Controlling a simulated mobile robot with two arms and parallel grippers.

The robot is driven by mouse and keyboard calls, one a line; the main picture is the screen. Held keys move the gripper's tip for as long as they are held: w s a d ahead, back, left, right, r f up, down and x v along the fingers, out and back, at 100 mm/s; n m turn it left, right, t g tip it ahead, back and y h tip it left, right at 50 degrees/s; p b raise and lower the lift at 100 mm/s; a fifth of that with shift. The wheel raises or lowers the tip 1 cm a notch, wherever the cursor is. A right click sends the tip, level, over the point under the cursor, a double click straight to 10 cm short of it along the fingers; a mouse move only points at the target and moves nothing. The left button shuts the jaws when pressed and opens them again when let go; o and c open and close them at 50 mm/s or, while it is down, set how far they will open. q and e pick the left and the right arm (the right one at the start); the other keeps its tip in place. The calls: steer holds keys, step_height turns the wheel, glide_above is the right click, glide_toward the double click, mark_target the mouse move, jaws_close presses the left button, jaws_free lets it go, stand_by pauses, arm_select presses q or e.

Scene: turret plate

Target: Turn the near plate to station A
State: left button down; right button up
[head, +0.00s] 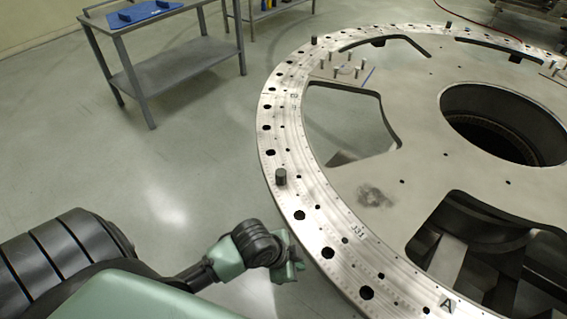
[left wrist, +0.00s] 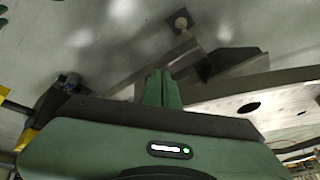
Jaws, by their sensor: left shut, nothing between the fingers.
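The near plate (head: 375,200) is a large round metal turret plate with a rim full of holes and a big round central opening. Short dark pegs stand on its rim; the nearest is a peg (head: 281,177) on the left side. A letter A (head: 447,306) and the number 331 are marked on the near rim. My left gripper (head: 291,270) is beside the rim's outer left edge, below that peg in the picture; I cannot tell whether it touches. In the left wrist view its green fingers (left wrist: 161,88) are together and empty, with a metal edge close by. My right gripper is not in view.
A grey metal table (head: 165,70) with a blue item (head: 144,13) on top stands at the back left. Large openings in the plate show dark structure below. The floor (head: 160,180) between the table and the plate is clear.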

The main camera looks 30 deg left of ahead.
arm_select(q)
steer(key=w+r+m, duration=0.1)
steer(key=m, duration=0.1)
steer(key=w+r+m+h, duration=0.1)
steer(key=r+m, duration=0.1)
steer(key=w+r+m, duration=0.1)
steer(key=r+m, duration=0.1)
steer(key=shift+d+r, duration=0.25)
steer(key=shift+d, duration=0.05)
steer(key=w+a+m, duration=0.1)
steer(key=w+a+r+m, duration=0.1)
steer(key=w+a+m, duration=0.1)
steer(key=w+a+r+m, duration=0.1)
steer(key=w+m, duration=0.1)
steer(key=shift+w+a+h, duration=0.15)
steer(key=shift+a+h, duration=0.15)
steer(key=shift+a, duration=0.1)
steer(key=w+a+r+m, duration=0.2)
steer(key=w+a+r, duration=0.1)
steer(key=a, duration=0.2)
steer(key=w+a+r+m+t, duration=0.1)
steer(key=w+a+r+m, duration=0.1)
steer(key=w+a+r, duration=0.1)
steer(key=shift+w+a+r, duration=0.35)
steer(key=shift+a+r, duration=0.15)
steer(key=shift+a, duration=0.7)
steer(key=shift+w+a, duration=0.65)
steer(key=shift+a, duration=0.3)
steer(key=shift+w+a, duration=0.65)
steer(key=shift+a, duration=0.3)
